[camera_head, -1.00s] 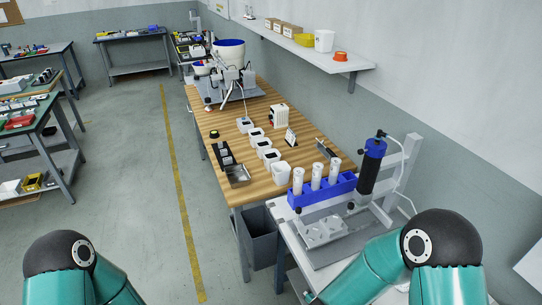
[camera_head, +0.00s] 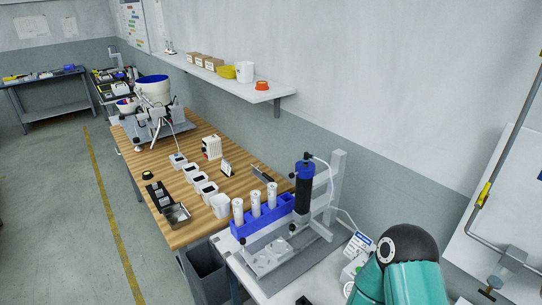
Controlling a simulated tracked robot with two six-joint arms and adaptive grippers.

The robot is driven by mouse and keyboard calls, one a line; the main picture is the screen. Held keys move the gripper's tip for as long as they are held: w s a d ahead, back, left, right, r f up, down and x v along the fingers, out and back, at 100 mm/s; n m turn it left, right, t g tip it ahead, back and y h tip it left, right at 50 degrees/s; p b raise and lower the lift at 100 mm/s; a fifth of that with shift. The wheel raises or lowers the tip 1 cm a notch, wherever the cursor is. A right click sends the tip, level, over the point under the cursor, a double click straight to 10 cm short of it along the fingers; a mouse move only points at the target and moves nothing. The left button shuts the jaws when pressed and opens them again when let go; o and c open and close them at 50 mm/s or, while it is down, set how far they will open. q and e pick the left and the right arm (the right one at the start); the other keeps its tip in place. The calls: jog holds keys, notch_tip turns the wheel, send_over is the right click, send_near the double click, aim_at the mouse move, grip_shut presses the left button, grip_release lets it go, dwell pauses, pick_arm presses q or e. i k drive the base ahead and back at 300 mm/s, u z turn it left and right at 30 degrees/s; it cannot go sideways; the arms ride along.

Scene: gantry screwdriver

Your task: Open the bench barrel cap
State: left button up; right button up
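A dark upright barrel (camera_head: 303,196) with a blue cap (camera_head: 305,168) on its top stands on a grey stand on the bench at the centre right. The cap appears seated on the barrel, and a thin pale tube runs from its top to the post. A blue rack (camera_head: 240,231) with three white tubes stands just left of the barrel. A teal link of my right arm shows at the lower right, apart from the barrel. Neither gripper can be made out.
The stand's grey post (camera_head: 336,185) rises right of the barrel. A metal fixture plate (camera_head: 268,258) lies in front of the rack. A wooden bench (camera_head: 185,230) with white boxes extends to the left. A wall shelf (camera_head: 215,78) is behind. A small white box (camera_head: 357,246) sits near my arm.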

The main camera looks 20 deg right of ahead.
aim_at(303, 171)
jog(key=u, duration=1.05)
jog(key=i, duration=0.75)
jog(key=z, duration=1.05)
